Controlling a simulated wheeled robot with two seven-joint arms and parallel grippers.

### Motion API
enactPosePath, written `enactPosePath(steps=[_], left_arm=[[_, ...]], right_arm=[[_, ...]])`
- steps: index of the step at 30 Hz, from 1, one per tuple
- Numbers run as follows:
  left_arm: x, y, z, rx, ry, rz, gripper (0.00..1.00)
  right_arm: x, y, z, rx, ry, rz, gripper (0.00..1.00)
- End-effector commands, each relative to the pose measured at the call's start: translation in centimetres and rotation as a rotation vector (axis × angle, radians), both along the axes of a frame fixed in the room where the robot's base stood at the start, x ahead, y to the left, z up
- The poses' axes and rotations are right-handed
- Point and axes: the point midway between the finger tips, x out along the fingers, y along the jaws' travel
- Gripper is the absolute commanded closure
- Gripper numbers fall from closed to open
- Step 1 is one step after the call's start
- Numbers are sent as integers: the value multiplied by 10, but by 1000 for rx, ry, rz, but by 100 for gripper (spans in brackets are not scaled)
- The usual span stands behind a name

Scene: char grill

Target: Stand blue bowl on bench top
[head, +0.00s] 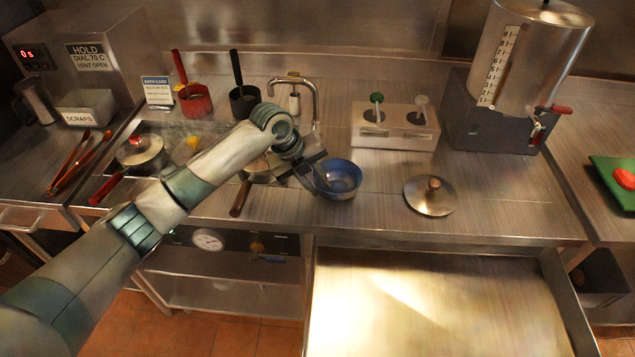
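The blue bowl (345,183) is upright at the middle of the steel bench top (375,208), near its front edge. My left arm reaches in from the left, and my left gripper (318,178) is at the bowl's left rim, with its fingertips against or over that rim. I cannot tell whether the fingers are closed on the rim. I also cannot tell whether the bowl's base touches the bench. My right gripper is not in view.
A round steel lid (430,196) lies right of the bowl. Behind are a two-hole dispenser (395,128) and a tap (308,90). A lidded pot (140,152) stands left, and a pan with a brown handle (241,198) is beside my gripper. An open drawer (440,300) sits below the bench.

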Motion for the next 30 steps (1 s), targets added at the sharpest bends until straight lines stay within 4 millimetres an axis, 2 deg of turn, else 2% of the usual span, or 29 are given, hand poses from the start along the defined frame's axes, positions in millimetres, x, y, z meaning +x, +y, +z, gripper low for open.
enactPosePath(steps=[9,14,30], left_arm=[[0,1,4,0,-1,0,78],[-2,6,16,-1,-3,1,78],[-18,39,95,0,-2,0,78]], right_arm=[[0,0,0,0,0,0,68],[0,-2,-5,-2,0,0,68],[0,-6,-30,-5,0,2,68]])
